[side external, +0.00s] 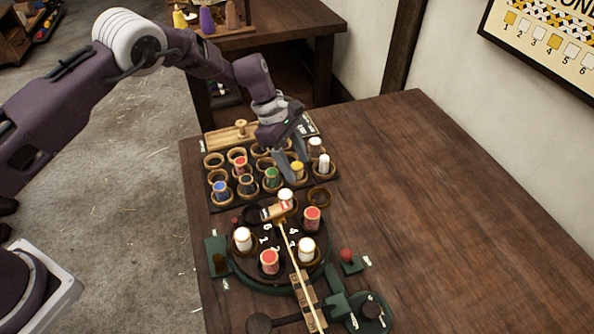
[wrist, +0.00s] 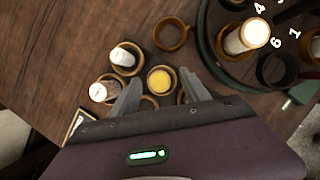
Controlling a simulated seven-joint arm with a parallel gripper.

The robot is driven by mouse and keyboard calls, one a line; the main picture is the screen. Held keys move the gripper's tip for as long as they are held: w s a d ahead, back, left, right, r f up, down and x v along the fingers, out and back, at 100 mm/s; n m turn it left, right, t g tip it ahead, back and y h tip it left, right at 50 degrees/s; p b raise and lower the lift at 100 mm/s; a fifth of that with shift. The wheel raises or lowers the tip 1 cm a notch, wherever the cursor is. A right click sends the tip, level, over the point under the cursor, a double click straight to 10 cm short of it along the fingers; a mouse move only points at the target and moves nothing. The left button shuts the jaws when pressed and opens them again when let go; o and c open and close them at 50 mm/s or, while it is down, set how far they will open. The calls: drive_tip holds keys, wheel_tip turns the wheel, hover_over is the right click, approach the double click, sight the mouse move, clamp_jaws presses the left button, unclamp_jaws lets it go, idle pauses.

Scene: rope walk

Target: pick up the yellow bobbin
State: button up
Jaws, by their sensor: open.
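The yellow bobbin (side external: 297,170) stands upright in a wooden cup of the dark bobbin tray (side external: 222,205) at the table's far end. In the wrist view its round yellow top (wrist: 161,80) shows between my two fingers. My gripper (side external: 293,166) is open and pointed down, with its fingertips close around the yellow bobbin, one on each side. I cannot tell whether either finger touches it. The gripper also shows in the wrist view (wrist: 162,90), with nothing clamped.
White bobbins (side external: 324,164) stand just right of the yellow one. Red, green and blue bobbins (side external: 221,190) fill cups to the left. A round dark turntable (side external: 247,268) with white and red bobbins lies nearer. The table's right side (side external: 440,200) is clear.

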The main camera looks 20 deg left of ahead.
clamp_jaws()
drive_tip(key=shift+r, duration=0.1)
